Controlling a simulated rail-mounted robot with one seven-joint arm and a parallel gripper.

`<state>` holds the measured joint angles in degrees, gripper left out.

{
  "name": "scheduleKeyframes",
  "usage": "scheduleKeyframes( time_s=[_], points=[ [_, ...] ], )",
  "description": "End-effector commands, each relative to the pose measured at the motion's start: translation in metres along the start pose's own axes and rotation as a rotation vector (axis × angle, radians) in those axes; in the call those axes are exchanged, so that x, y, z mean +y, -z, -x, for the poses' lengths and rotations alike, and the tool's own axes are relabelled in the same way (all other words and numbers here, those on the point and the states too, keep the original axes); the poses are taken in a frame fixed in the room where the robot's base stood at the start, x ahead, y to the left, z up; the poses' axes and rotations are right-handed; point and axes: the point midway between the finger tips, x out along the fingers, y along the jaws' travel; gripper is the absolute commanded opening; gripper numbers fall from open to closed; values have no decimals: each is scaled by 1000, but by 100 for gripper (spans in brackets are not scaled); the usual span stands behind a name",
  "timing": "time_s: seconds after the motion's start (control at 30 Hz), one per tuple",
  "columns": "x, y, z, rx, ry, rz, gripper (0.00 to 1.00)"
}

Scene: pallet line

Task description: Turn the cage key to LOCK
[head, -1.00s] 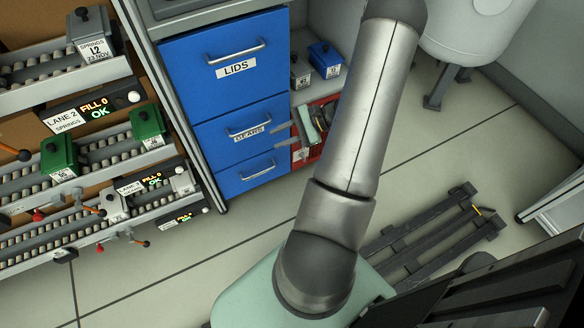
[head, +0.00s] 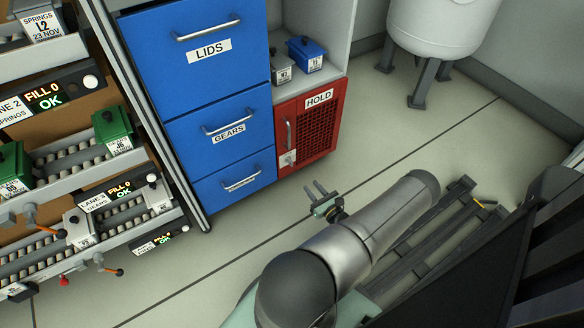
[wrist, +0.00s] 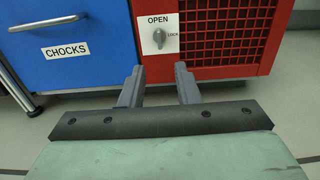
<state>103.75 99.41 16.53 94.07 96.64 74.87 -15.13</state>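The cage key (wrist: 159,38) is a small grey knob on a white plate (wrist: 171,46), on the front of the red HOLD cage (wrist: 222,68). It stands upright under the word OPEN; LOCK is printed to its right. In the head view the plate (head: 288,158) shows at the cage door's lower left, with the key too small to read. My gripper (wrist: 158,80) is open and empty, its two fingers apart below the key in the wrist view. In the head view my gripper (head: 318,190) is in front of and below the cage, clear of it.
Blue drawers marked LIDS (head: 205,52), GEARS and a lower one stand left of the cage. A grey box (head: 283,68) and a blue box (head: 308,54) sit above it. A dark pallet (head: 430,235) lies on the floor at right. Floor before the cage is clear.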

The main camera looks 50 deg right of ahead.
Motion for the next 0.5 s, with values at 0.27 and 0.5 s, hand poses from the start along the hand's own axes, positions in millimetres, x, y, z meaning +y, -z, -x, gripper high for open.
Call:
scheduleKeyframes(
  time_s=[0.27, 0.5],
  points=[
    [1, 3, -63, -2, -5, 2, 29],
    [2, 3, -110, -1, -5, 1, 29]
  ],
)
